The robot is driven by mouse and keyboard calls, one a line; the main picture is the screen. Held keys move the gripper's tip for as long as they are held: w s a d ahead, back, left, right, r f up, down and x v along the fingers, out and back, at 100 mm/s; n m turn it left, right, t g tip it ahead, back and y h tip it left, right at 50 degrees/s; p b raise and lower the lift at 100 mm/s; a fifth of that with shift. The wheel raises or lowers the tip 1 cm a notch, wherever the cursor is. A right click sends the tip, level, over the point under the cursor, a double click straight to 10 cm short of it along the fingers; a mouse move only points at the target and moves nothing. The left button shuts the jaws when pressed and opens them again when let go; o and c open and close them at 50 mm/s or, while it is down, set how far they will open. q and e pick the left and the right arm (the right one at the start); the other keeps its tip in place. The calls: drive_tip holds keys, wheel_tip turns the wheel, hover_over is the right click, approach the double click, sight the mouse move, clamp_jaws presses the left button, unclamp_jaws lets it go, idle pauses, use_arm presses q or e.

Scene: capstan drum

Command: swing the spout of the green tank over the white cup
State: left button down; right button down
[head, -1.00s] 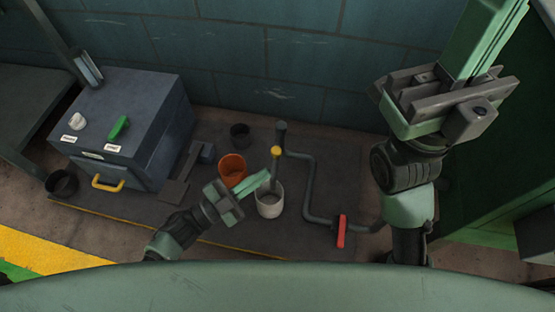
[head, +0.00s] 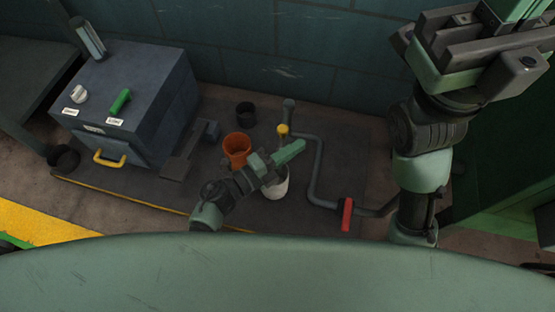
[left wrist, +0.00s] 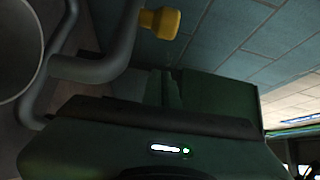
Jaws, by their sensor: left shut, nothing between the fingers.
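The white cup (head: 277,188) stands on the dark mat, partly hidden under my left gripper. My left gripper (head: 298,147) is shut and empty, its green fingers above the cup's far side, pointing up and right. The yellow knob (head: 283,130) is just beyond the fingers, apart from them in the picture; it also shows in the left wrist view (left wrist: 160,21). The grey spout pipe (head: 319,165) bends to the right of the cup; its far end is upright. The dark green tank (head: 485,165) is at the right, partly behind my right arm. My right gripper (head: 515,12) is cut off by the top edge.
An orange bucket (head: 237,148) and a black cup (head: 246,114) stand left of the pipe. A red handle (head: 347,214) is on the pipe's near run. A grey-blue box (head: 130,95) with a yellow handle (head: 110,160) stands at the left. The wall is close behind.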

sight(284, 140)
use_arm(q)
drive_tip(key=shift+w+a+f+b, duration=0.15)
drive_tip(key=shift+w+a+b, duration=0.65)
drive_tip(key=shift+w+a, duration=0.55)
drive_tip(key=shift+s+a, duration=0.1)
drive_tip(key=shift+w+a+m+g+h, duration=0.3)
drive_tip(key=shift+a+m+g+h, duration=0.15)
drive_tip(key=shift+a, duration=0.4)
